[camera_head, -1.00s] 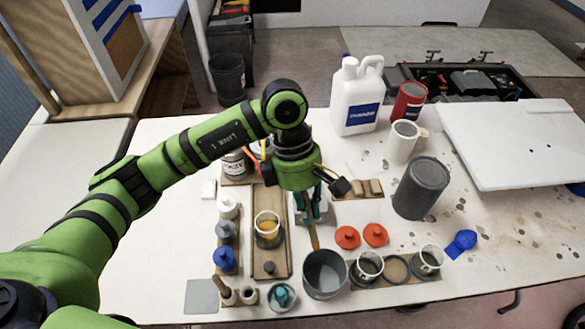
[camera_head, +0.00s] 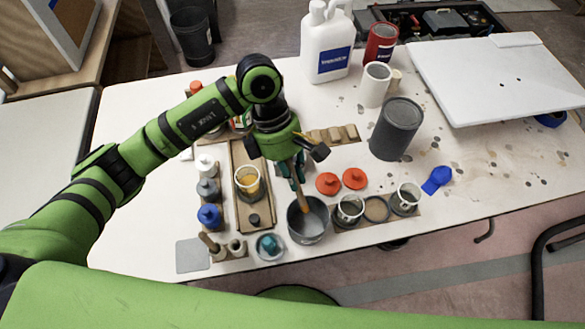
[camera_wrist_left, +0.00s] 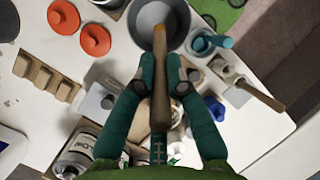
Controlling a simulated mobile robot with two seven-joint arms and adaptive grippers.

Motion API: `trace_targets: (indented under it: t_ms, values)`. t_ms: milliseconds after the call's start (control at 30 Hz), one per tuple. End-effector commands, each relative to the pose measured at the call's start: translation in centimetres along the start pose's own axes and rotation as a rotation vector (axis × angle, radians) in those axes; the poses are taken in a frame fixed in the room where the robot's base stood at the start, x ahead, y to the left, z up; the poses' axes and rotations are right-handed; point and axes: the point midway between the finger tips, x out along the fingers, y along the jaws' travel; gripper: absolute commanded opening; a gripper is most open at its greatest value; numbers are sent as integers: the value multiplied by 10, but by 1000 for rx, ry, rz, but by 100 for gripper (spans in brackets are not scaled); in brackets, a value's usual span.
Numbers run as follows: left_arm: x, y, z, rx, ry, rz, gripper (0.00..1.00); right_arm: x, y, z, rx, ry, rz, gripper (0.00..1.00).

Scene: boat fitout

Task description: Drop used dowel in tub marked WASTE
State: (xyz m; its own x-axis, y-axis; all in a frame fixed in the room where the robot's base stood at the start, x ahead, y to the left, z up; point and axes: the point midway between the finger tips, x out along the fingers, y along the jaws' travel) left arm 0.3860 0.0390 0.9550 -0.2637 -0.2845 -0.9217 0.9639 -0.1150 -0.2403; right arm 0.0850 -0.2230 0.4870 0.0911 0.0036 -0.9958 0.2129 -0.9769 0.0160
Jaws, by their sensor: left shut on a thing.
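My left gripper (camera_head: 292,172) is shut on the used dowel (camera_head: 301,190), a brown wooden stick with an orange-tinted tip. In the left wrist view, the dowel (camera_wrist_left: 160,85) lies between the two teal fingers of the left gripper (camera_wrist_left: 160,88). Its tip points at a round grey pot (camera_head: 308,233) and overlaps the pot's mouth in both views; the height between them is hard to tell. The pot also shows in the left wrist view (camera_wrist_left: 187,30). I can read no WASTE mark on any container. My right gripper is not in view.
Small cups (camera_head: 350,208) stand right of the pot, with red lids (camera_head: 328,183) behind them. A teal-topped dish (camera_head: 269,246) is at its left. A dark grey can (camera_head: 396,130), white jug (camera_head: 327,45) and white board (camera_head: 500,85) stand farther back and right.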

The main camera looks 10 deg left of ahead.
Motion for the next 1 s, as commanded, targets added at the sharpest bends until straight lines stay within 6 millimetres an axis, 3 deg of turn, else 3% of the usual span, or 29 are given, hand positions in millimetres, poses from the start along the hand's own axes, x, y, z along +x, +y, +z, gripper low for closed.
trace_targets:
  t_ms: [433, 867, 900, 967, 1000]
  values:
    - [38, 1, 0, 3, 0, 0, 0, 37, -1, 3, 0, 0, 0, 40]
    - [44, 0, 1, 1, 0, 0, 0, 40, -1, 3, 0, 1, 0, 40]
    - [44, 0, 1, 1, 0, 0, 18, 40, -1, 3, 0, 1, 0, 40]
    - [44, 0, 1, 1, 0, 0, 41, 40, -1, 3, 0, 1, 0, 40]
    - [44, 0, 1, 1, 0, 0, 41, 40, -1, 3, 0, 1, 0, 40]
